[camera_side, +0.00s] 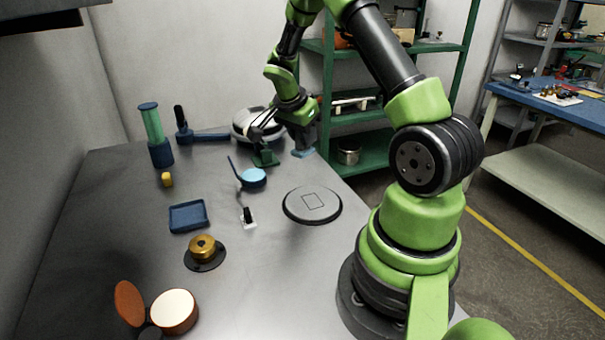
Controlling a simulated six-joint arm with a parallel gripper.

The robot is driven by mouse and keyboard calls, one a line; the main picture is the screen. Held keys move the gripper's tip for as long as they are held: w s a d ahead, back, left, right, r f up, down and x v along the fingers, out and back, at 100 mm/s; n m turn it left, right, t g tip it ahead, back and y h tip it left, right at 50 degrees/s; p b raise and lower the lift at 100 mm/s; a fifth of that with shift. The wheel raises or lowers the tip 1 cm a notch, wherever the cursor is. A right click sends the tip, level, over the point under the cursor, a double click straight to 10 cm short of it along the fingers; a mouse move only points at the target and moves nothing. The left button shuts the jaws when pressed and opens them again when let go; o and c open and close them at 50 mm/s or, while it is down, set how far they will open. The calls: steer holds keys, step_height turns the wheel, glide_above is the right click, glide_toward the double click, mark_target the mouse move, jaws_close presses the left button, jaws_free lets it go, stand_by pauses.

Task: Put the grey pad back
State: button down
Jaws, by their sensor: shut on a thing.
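My gripper (262,128) is at the far end of the table, pointing down and left. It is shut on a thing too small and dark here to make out. I cannot tell whether that thing is the grey pad, and I see no other clear loose grey pad. A green block-like stand (264,158) is just below the gripper; whether they touch is unclear. A round grey disc (297,207) with a dark rim and a thin square outline on its top lies flat near the right edge of the table.
A pale round dish (243,123) stands behind my gripper. A blue ladle-like piece (254,178), blue tray (187,216), brass knob (202,247), green-and-blue cylinder (154,130) and round orange-sided box (174,312) stand on the table.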

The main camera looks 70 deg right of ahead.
steer(key=w+d+n+t, duration=0.1)
steer(key=w+d+n, duration=0.25)
steer(key=d, duration=0.25)
steer(key=f, duration=0.9)
steer(key=shift+s, duration=0.2)
steer(key=shift+f, duration=0.1)
steer(key=c, duration=0.9)
jaws_free()
steer(key=shift+f, duration=0.1)
